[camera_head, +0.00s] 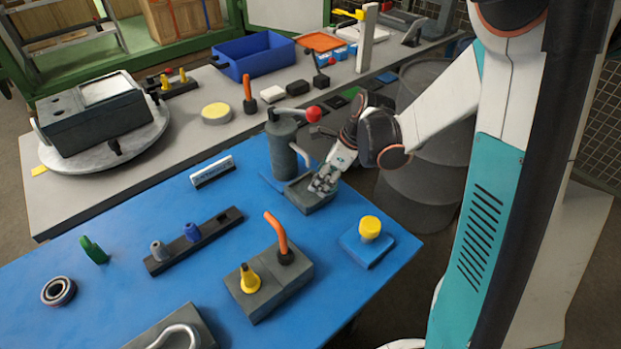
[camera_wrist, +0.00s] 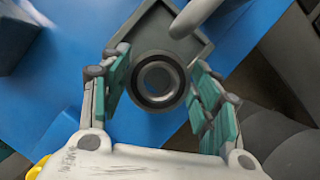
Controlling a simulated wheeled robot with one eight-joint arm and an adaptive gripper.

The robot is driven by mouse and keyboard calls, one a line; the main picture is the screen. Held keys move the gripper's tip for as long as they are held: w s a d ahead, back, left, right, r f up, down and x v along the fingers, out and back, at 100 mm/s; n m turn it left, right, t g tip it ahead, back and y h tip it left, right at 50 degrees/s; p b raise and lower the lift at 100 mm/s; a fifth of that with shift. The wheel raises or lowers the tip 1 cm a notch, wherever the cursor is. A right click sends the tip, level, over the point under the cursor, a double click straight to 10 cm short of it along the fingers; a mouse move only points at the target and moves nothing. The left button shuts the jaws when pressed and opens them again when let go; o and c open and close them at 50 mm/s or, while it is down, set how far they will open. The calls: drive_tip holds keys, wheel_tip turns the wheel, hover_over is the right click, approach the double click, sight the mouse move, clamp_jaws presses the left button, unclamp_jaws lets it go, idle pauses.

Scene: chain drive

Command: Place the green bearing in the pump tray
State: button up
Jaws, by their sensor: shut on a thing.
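My gripper (camera_head: 323,186) is at the grey pump tray (camera_head: 318,204), beside the pump on the blue table. In the wrist view my gripper (camera_wrist: 163,78) is shut on a bearing (camera_wrist: 158,104), a ring with a dark rim and a pale grey inside. No green shows on it in this view. The ring appears over the near part of the square grey tray (camera_wrist: 143,38); I cannot tell whether it touches the tray floor. In the head view my fingers hide the held bearing.
The grey pump (camera_head: 282,150) with a red-knobbed lever stands just left of the tray; its spout (camera_wrist: 196,14) hangs close by my fingers. Another bearing (camera_head: 58,291) lies far left. A grey block (camera_head: 270,285) and a blue block (camera_head: 366,248) stand nearer.

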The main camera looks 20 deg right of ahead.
drive_tip(key=shift+w+a, duration=0.2)
drive_tip(key=shift+a, duration=0.1)
drive_tip(key=shift+w+a+b, duration=0.3)
drive_tip(key=shift+w+a, duration=0.45)
drive_tip(key=shift+a, duration=0.3)
drive_tip(key=shift+b+x, duration=0.5)
drive_tip(key=shift+x, duration=0.4)
drive_tip(key=shift+d+r, duration=0.1)
drive_tip(key=shift+f, duration=0.35)
drive_tip(key=shift+f+b, duration=0.1)
drive_tip(key=shift+b, duration=0.25)
drive_tip(key=shift+s+f, duration=0.1)
drive_tip(key=shift+s, duration=0.05)
